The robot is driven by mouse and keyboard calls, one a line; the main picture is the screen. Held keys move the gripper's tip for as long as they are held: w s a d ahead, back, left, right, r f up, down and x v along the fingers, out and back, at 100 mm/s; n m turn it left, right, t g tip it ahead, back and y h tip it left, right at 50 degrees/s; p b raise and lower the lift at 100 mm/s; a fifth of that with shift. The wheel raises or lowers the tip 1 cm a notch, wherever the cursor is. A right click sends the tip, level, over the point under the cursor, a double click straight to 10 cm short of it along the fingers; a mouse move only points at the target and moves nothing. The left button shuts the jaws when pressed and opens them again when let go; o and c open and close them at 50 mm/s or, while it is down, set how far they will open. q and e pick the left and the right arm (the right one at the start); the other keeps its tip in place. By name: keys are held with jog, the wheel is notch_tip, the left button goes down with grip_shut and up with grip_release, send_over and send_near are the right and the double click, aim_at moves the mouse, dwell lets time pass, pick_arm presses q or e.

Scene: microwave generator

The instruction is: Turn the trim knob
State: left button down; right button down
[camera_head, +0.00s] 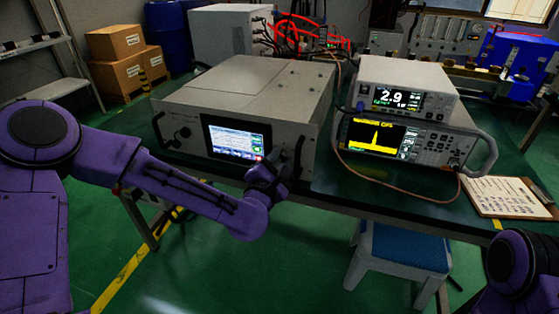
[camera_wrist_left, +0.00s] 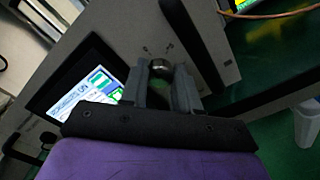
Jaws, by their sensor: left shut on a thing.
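The microwave generator (camera_head: 245,95) is a grey box with a lit screen (camera_head: 236,139) on its front panel, standing on the green table. The trim knob (camera_wrist_left: 161,67) is a small round metal knob on that panel, beside the screen in the left wrist view. My left gripper (camera_wrist_left: 162,78) is at the panel with its two grey fingers on either side of the knob, shut on it. In the head view my left gripper (camera_head: 274,168) covers the knob, right of the screen. My right gripper is out of view; only part of the right arm shows at lower right.
Two stacked instruments (camera_head: 408,105) with lit displays stand right of the generator, with a cable hanging in front. A clipboard (camera_head: 510,197) lies at the table's right. A blue-topped stool (camera_head: 400,247) is under the front edge. A handle (camera_wrist_left: 193,45) stands close beside the knob.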

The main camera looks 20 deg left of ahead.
pick_arm(q)
jog(key=m, duration=0.8)
jog(key=shift+m, duration=0.4)
jog(key=m, duration=0.3)
jog(key=shift+f+m+p, duration=0.1)
jog(key=shift+m+p, duration=0.2)
jog(key=shift+p, duration=0.1)
jog(key=shift+m, duration=2.1)
jog(key=c, duration=1.1)
grip_release()
